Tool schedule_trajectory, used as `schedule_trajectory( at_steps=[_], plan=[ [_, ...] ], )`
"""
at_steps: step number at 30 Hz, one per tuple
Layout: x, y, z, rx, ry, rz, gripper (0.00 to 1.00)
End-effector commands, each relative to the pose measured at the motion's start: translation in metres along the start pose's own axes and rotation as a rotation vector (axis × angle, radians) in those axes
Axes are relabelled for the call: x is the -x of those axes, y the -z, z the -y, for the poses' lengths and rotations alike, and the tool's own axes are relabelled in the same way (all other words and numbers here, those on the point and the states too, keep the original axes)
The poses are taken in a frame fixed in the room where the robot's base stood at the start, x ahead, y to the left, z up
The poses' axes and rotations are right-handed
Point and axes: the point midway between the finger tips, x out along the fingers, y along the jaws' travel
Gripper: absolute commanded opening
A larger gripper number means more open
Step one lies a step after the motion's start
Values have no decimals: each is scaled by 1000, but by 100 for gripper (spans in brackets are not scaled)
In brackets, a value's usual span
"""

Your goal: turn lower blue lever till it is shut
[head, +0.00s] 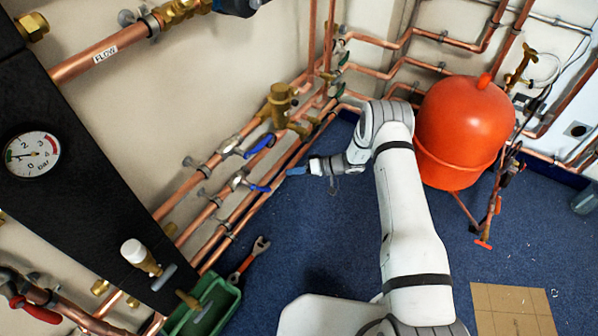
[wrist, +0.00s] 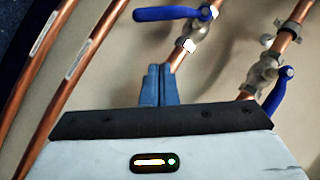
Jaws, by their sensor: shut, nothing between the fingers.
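The lower blue lever (head: 257,187) sits on a metal valve body on the second copper pipe, and its free end sticks out to the right, across the pipe. In the wrist view it lies at the top (wrist: 172,14), crossing its pipe at an angle with its free end to the left. My gripper (head: 292,171) is close to the right of it in the head view. The blue fingers (wrist: 159,83) are shut together and empty, with a gap to the lever in the wrist view.
The upper blue lever (head: 260,146) lies roughly along its pipe; it shows at right in the wrist view (wrist: 279,92). Two labelled pipes (wrist: 62,75) run at left there. A red expansion tank (head: 463,130) stands right of my arm. A wrench (head: 250,258) lies by a green tray (head: 222,308).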

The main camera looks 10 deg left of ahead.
Motion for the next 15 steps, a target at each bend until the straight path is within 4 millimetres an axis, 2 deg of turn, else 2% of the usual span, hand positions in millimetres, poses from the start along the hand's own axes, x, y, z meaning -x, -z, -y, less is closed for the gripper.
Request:
schedule_trajectory(
  at_steps=[1,7,9,15],
  plan=[
    [-14,-2,-1,1,2,4,0],
    [-55,-2,-1,1,2,4,0],
    [-61,-12,-1,-3,1,3,0],
    [-75,-26,0,-1,1,2,0]
  ],
)
